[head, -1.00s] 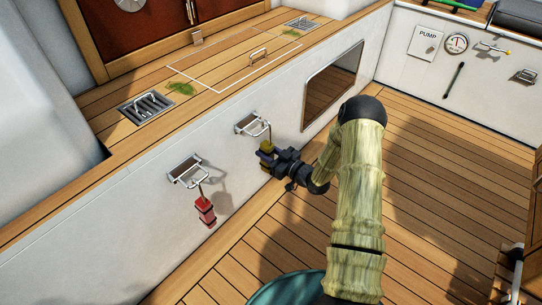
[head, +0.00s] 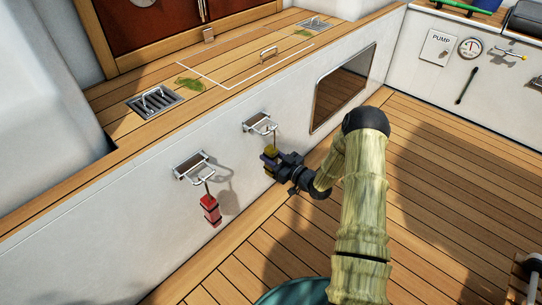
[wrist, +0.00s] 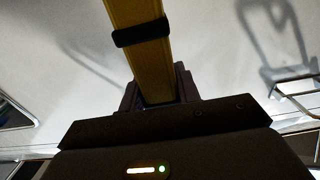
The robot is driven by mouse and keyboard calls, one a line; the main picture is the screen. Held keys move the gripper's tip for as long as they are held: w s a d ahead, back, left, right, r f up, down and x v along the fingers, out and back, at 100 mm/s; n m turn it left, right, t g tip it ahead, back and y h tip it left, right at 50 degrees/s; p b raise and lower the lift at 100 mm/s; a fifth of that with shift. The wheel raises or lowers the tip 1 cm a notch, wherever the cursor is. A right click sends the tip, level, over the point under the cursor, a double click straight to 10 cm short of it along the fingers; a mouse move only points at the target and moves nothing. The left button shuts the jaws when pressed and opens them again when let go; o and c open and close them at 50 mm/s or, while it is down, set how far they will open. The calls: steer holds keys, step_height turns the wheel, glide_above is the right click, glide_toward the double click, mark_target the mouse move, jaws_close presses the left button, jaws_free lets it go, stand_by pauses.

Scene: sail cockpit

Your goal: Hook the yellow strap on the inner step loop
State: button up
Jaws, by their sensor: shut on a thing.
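The yellow strap (head: 270,151) is held upright in my gripper (head: 276,163), below the right-hand step loop (head: 260,126) on the white side wall. Its thin grey hook rises to this loop; I cannot tell whether it hangs on the bar or only stands beside it. In the wrist view the yellow strap (wrist: 140,55), with a black band, runs up from between the jaws of my gripper (wrist: 158,95) and out of the frame. Another step loop (head: 196,168) is on the wall to the left, with a red strap (head: 210,209) hanging from it.
A dark window (head: 343,85) is in the wall to the right of the loops. A drain grate (head: 155,101) and green weed (head: 192,85) are on the bench above.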

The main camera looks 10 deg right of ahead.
steer(key=o, duration=1.3)
steer(key=shift+c, duration=0.2)
steer(key=p+v, duration=0.7)
steer(key=v, duration=1)
steer(key=shift+s+p, duration=0.15)
steer(key=shift+p, duration=0.15)
steer(key=shift+d+r, duration=0.1)
